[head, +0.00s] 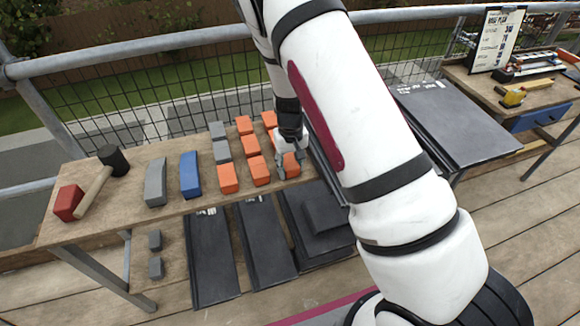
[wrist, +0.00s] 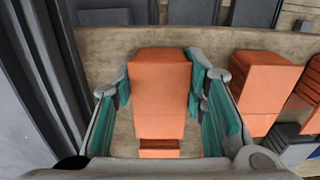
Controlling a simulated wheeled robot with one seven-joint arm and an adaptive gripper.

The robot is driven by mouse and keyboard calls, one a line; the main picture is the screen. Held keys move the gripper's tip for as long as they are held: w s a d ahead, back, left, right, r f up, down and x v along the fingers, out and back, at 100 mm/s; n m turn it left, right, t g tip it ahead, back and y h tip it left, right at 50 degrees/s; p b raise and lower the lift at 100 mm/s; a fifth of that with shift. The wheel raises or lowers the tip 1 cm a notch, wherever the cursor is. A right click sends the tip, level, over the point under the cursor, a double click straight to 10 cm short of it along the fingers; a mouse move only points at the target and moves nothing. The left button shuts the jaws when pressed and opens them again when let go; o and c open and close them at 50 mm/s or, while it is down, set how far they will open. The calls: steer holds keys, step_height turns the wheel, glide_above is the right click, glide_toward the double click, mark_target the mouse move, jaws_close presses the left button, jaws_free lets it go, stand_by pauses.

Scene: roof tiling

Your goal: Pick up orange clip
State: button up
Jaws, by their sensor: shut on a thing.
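Several orange clips stand in rows on the wooden bench. My gripper (head: 290,155) is at the right end of these rows in the head view, with its fingers down around one orange clip (head: 291,168). In the wrist view this orange clip (wrist: 160,90) fills the space between the teal-padded fingers of my gripper (wrist: 161,88), which is shut on it. The clip looks upright and at bench level; whether it touches the bench cannot be told. Another orange clip (head: 259,171) stands just left of it in the head view.
Grey clips (head: 221,152), a blue block (head: 190,175), a grey block (head: 155,183), a black mallet head (head: 113,159) and a red block (head: 68,203) lie along the bench (head: 130,212). Dark panels (head: 455,125) lie to the right.

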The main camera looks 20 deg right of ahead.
mark_target(291, 164)
steer(key=shift+r, duration=0.1)
steer(key=shift+r, duration=0.55)
step_height(291, 164, up, 2)
steer(key=shift+r, duration=0.25)
steer(key=s+d+r, duration=0.1)
steer(key=s, duration=1.5)
steer(key=shift+d, duration=0.15)
steer(key=shift+r, duration=0.1)
